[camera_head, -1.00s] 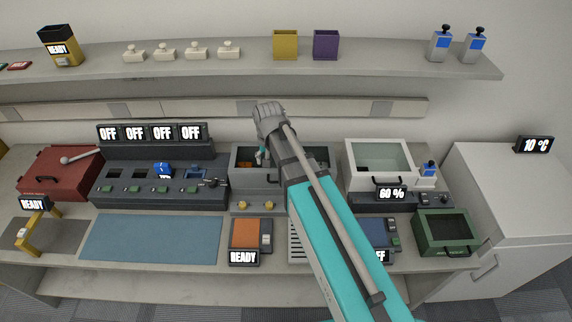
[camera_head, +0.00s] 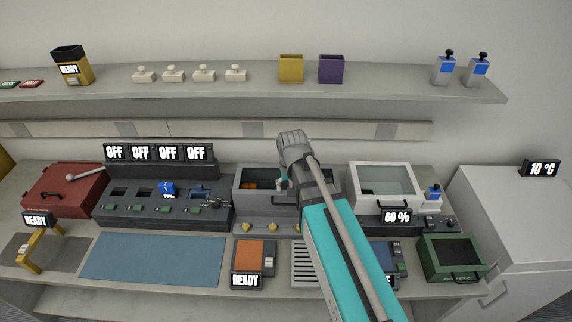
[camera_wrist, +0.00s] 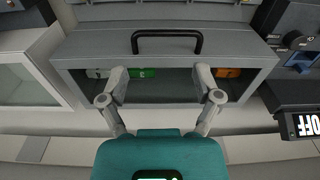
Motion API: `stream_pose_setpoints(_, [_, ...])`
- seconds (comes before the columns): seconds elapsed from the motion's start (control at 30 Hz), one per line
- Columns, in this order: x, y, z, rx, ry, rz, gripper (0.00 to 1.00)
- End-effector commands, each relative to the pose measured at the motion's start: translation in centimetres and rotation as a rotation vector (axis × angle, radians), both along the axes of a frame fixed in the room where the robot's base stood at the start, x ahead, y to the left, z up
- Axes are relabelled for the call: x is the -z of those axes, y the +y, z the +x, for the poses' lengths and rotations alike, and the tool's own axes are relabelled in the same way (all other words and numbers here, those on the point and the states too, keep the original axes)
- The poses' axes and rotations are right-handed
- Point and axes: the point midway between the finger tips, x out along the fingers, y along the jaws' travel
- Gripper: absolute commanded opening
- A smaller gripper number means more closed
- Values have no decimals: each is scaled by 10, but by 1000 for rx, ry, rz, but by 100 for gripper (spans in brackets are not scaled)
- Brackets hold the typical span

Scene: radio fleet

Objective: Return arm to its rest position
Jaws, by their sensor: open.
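My arm, teal and grey, reaches from the bottom right of the head view up over the bench. My gripper (camera_head: 284,182) hangs at its far end over the grey box (camera_head: 252,208), partly hidden by the wrist. In the wrist view, my gripper (camera_wrist: 160,84) has its two grey fingers spread wide apart with nothing between them. Beyond them is the front of the grey box (camera_wrist: 85,50) with a black handle (camera_wrist: 167,42). A green item (camera_wrist: 140,73) and an orange item (camera_wrist: 228,72) lie inside it.
A white lidded box (camera_head: 384,188) with a 60 % display stands right of the arm. A row of switches with OFF displays (camera_head: 155,153) stands left. A shelf (camera_head: 380,90) with small containers runs above. A blue mat (camera_head: 155,258) lies clear at the front left.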

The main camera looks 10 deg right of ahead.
Motion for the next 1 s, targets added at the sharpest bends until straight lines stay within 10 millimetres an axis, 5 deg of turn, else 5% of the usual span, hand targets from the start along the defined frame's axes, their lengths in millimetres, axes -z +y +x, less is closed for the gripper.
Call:
stream_pose_setpoints(0.5, [29,-72,-79,-72,46,-11,82])
stream_pose_setpoints(1.0, [29,-77,-83,-81,51,-12,82])
